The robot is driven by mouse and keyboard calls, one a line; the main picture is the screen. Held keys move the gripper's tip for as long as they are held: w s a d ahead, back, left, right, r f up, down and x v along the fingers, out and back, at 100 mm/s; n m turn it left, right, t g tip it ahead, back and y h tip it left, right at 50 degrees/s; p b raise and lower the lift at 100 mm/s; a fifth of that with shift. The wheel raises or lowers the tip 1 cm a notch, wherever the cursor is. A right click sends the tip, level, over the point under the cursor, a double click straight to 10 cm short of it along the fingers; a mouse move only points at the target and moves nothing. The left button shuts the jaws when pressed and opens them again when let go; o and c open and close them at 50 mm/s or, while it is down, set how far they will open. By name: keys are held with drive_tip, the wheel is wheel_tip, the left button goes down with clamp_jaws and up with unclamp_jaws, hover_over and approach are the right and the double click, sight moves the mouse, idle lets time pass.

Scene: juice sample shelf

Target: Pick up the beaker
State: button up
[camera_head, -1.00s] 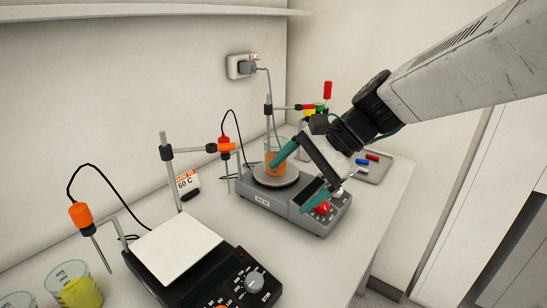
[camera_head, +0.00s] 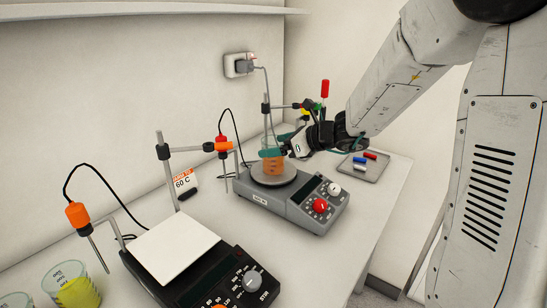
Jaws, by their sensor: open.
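A glass beaker with orange liquid (camera_head: 273,166) stands upright on the round plate of a grey stirrer hot plate (camera_head: 262,198). My gripper (camera_head: 271,146) reaches in from the right at the height of the beaker's upper part. Its teal fingers are open. One finger lies across the front of the beaker and hides part of the glass; the other shows partly behind it. I cannot tell whether either finger touches the glass. Another beaker with yellow liquid (camera_head: 79,292) stands at the lower left, beside a further beaker (camera_head: 18,301) cut off by the frame edge.
A black stirrer with a white top (camera_head: 172,248) stands in front on the bench. Clamp stands with orange probes (camera_head: 223,144) and cables stand left of the beaker. A tray with coloured pieces (camera_head: 362,168) lies to the right. The bench's right front is clear.

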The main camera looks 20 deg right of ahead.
drive_tip(key=shift+w+a+f, duration=0.2)
drive_tip(key=shift+w+a, duration=0.25)
drive_tip(key=c, duration=1.2)
drive_tip(key=shift+r, duration=0.15)
